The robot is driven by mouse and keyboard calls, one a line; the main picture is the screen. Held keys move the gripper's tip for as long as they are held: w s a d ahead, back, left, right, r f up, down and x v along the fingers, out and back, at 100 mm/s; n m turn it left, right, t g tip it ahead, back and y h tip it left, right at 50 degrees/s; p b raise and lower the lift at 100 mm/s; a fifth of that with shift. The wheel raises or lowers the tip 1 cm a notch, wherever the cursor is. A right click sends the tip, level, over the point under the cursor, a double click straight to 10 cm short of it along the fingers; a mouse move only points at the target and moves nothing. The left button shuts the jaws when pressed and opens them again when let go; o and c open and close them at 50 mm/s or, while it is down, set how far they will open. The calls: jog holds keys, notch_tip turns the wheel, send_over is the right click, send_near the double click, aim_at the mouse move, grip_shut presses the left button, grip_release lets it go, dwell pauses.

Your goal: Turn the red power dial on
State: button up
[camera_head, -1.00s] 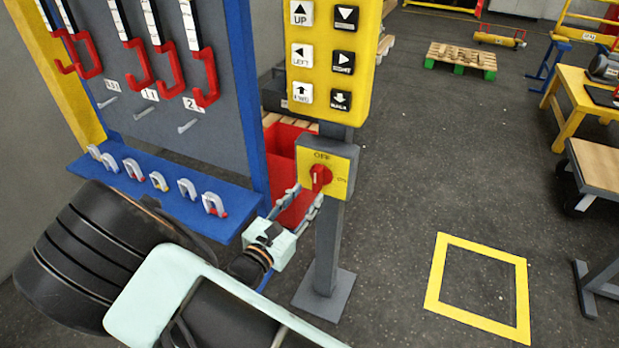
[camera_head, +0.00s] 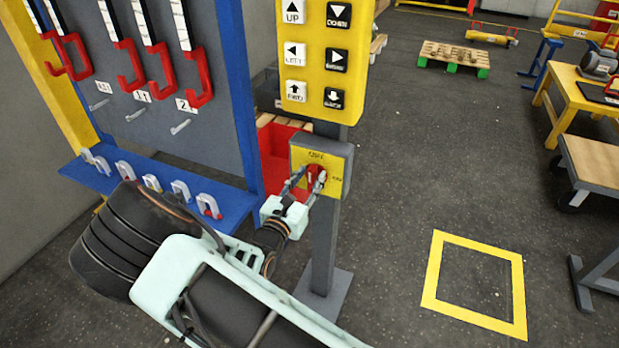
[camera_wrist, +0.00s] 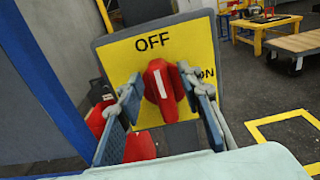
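The red power dial (camera_head: 316,176) sits on a yellow switch plate (camera_head: 340,163) mounted on a grey post. In the wrist view the dial (camera_wrist: 161,92) has a white mark pointing up at the word OFF; ON is printed to the right, partly hidden by a finger. My gripper (camera_head: 304,180) is at the plate with one finger on each side of the dial. In the wrist view my gripper (camera_wrist: 161,80) is open around the dial, its fingertips close to the dial's sides. I cannot tell whether they touch it.
A yellow panel with arrow buttons (camera_head: 318,60) is above the switch plate on the same post (camera_head: 325,240). A blue shelf with shackles (camera_head: 232,208) and a board with red hooks (camera_head: 200,80) stand left. A red bin (camera_head: 275,160) is behind.

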jog(key=shift+c, duration=0.3)
grip_shut()
jog(key=shift+d, duration=0.1)
jog(key=m, duration=0.2)
jog(key=m+b, duration=0.1)
jog(key=shift+s+d+f+m+b, duration=0.1)
jog(key=shift+d+f+m+b, duration=0.05)
jog(key=shift+d+m+b, duration=0.2)
jog(key=m+b, duration=0.4)
jog(key=b, duration=0.1)
jog(key=d+f+m+b, duration=0.1)
jog(key=m+b, duration=0.4)
jog(key=b, duration=0.1)
jog(key=f+m+b, duration=0.1)
jog(key=m+b, duration=0.4)
jog(key=b, duration=0.1)
jog(key=shift+s+d+f, duration=0.1)
jog(key=shift+s+d, duration=0.1)
jog(key=shift+s, duration=0.1)
jog(key=shift+m+b, duration=0.25)
jog(key=shift+b, duration=0.1)
